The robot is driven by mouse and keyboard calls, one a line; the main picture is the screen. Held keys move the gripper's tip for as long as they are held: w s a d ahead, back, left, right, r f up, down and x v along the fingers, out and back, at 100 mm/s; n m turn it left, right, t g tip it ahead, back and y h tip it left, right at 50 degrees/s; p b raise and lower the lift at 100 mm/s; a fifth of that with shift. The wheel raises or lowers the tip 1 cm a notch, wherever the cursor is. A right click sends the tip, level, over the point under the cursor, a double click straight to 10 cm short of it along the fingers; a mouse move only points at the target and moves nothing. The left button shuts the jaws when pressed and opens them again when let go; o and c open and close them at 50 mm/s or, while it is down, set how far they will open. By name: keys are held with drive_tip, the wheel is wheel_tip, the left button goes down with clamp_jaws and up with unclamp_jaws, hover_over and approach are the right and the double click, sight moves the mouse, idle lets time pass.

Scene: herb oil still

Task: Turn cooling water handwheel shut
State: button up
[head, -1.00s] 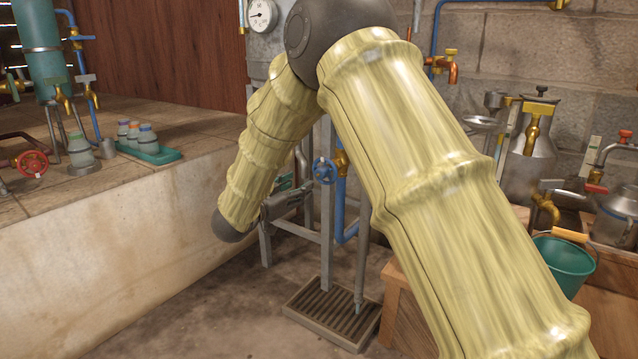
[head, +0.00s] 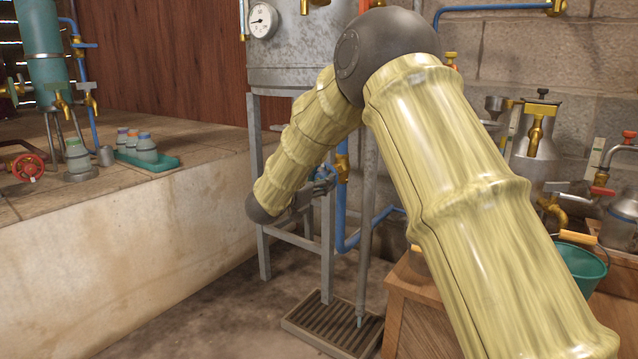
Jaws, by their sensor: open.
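A small blue handwheel (head: 322,172) is on the brass valve (head: 342,166) of a blue pipe, below the grey metal tank. Most of the wheel is hidden behind my arm and gripper. My gripper (head: 324,186) is open and small in the view, at the wheel's lower front. I cannot tell whether its fingers touch the rim or are around it.
A floor grate (head: 330,328) lies below. A stone ledge (head: 140,240) is at left, with a red handwheel (head: 28,167). A wooden box (head: 430,310) and a green bucket (head: 582,268) are at right.

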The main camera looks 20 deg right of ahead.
drive_tip(key=c, duration=1)
drive_tip(key=shift+d, duration=0.15)
drive_tip(key=shift+r, duration=0.1)
